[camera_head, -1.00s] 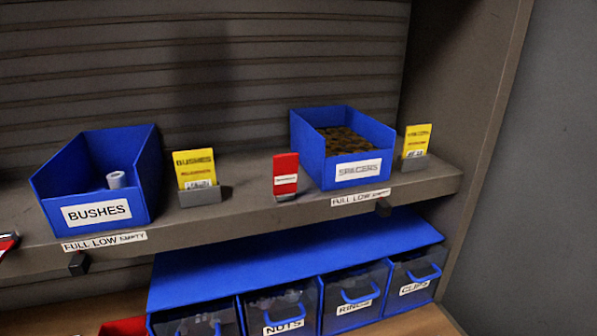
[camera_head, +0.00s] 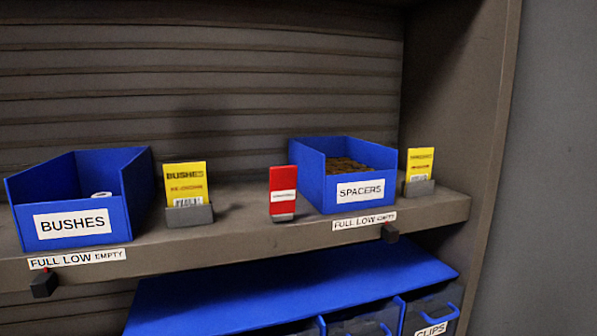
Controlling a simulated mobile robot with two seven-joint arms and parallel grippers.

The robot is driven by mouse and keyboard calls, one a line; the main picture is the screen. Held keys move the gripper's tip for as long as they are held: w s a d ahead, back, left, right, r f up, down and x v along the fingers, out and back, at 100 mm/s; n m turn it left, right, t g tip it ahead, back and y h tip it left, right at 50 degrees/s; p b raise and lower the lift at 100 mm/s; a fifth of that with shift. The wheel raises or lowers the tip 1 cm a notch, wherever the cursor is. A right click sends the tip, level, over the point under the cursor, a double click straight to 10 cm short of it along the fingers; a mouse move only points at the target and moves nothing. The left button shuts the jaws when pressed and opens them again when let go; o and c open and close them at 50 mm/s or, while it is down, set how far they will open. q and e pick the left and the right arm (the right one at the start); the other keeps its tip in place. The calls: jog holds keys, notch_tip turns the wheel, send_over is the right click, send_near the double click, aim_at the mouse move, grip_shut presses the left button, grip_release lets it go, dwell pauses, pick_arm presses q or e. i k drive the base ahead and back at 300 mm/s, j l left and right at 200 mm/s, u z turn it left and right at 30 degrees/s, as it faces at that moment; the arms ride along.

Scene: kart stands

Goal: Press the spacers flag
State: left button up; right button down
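A red flag (camera_head: 283,195) with a white label stands upright on the shelf, just left of the blue bin labelled SPACERS (camera_head: 327,192). Its label is too small to read. The spacers bin holds a layer of small brown pieces (camera_head: 346,165). A FULL LOW EMPTY strip (camera_head: 363,221) is on the shelf edge below the bin, with a small black slider (camera_head: 390,233) near its EMPTY end. Neither of my grippers is in view.
A blue BUSHES bin (camera_head: 72,224) stands at left, with a pale roll inside. Yellow cards stand in grey holders beside the bushes bin (camera_head: 186,185) and the spacers bin (camera_head: 420,163). A blue drawer unit (camera_head: 285,287) sits below. A side panel (camera_head: 478,150) bounds the shelf at right.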

aim_at(282, 180)
jog(key=u, duration=1.55)
jog(key=k+l, duration=0.35)
jog(key=k, duration=0.15)
jog(key=k+l, duration=0.3)
jog(key=k, duration=0.2)
